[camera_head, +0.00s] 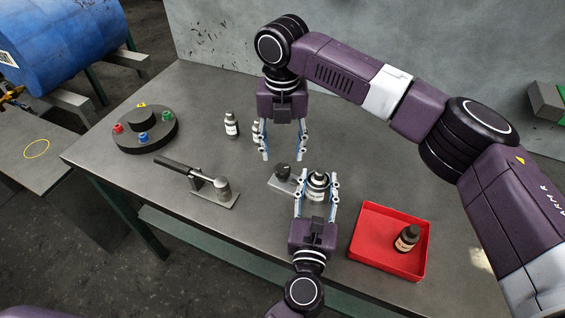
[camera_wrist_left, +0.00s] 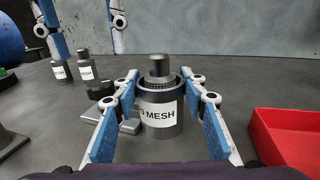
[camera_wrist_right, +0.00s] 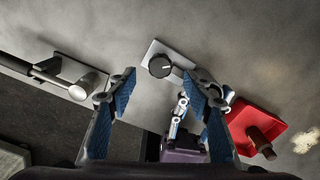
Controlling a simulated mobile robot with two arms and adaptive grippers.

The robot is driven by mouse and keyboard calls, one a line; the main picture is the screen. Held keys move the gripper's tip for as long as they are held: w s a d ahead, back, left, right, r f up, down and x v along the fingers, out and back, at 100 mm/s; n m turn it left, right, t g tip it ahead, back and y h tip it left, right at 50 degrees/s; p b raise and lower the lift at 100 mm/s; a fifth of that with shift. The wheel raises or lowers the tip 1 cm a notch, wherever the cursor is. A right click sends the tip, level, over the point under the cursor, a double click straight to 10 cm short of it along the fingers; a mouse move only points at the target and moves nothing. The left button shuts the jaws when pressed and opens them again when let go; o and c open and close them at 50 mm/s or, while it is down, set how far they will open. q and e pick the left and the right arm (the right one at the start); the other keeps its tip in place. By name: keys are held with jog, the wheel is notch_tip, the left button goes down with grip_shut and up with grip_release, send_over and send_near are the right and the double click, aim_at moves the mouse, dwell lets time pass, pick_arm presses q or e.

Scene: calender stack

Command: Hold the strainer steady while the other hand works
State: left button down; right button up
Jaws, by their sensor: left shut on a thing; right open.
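The strainer (camera_head: 317,187) is a dark-topped cylinder with a white label. In the left wrist view its label reads "MESH" and the strainer (camera_wrist_left: 159,112) stands upright between the fingers. My left gripper (camera_head: 317,190) is shut on it from the front, one finger on each side. My right gripper (camera_head: 281,152) is open and empty, pointing down behind and to the left of the strainer. In the right wrist view the open fingers of my right gripper (camera_wrist_right: 160,90) show, with my left gripper (camera_wrist_right: 179,112) between and beyond them; the strainer is mostly hidden there.
A small plate with a black knob (camera_head: 283,170) lies just left of the strainer. A red tray (camera_head: 366,245) at the right holds a dark bottle (camera_head: 407,238). Labelled bottles (camera_head: 231,125) stand behind. A handled fixture (camera_head: 212,188) and a round base with coloured knobs (camera_head: 145,132) sit left.

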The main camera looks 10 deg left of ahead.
aim_at(282, 168)
jog(key=shift+f, duration=2.65)
jog(key=c, duration=1.1)
